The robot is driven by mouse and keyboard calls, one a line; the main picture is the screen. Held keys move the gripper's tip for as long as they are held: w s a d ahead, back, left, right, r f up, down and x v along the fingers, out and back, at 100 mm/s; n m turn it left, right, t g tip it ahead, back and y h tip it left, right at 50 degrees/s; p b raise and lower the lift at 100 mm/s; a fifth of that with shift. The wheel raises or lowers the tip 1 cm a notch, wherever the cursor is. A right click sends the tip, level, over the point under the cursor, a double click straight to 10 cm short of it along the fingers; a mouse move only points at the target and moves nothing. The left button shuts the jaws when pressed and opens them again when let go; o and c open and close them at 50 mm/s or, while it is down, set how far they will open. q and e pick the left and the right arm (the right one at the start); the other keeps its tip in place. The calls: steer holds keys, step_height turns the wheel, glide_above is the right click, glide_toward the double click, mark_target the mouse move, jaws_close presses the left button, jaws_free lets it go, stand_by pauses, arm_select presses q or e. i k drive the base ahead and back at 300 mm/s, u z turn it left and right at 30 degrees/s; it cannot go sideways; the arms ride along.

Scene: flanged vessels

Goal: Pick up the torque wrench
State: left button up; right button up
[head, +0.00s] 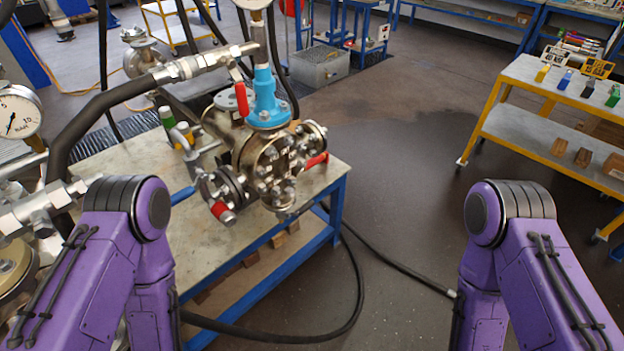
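I cannot make out a torque wrench with certainty in the head view. Several small tools or parts (580,42) lie on the blue-framed bench at the far right, too small to identify. A flanged metal vessel (262,150) with a blue valve body (265,98) on top stands on the near table (140,163). Neither gripper is in view.
A yellow-framed cart (545,105) with small coloured items on top and brown blocks below stands at the right. A black hose (350,300) lies on the floor by the table. A pressure gauge (18,115) is at the left. The floor between table and cart is otherwise clear.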

mark_target(325, 157)
steer(key=k, duration=0.75)
steer(key=z, duration=1.4)
steer(key=i, duration=1.2)
steer(key=u, duration=1.95)
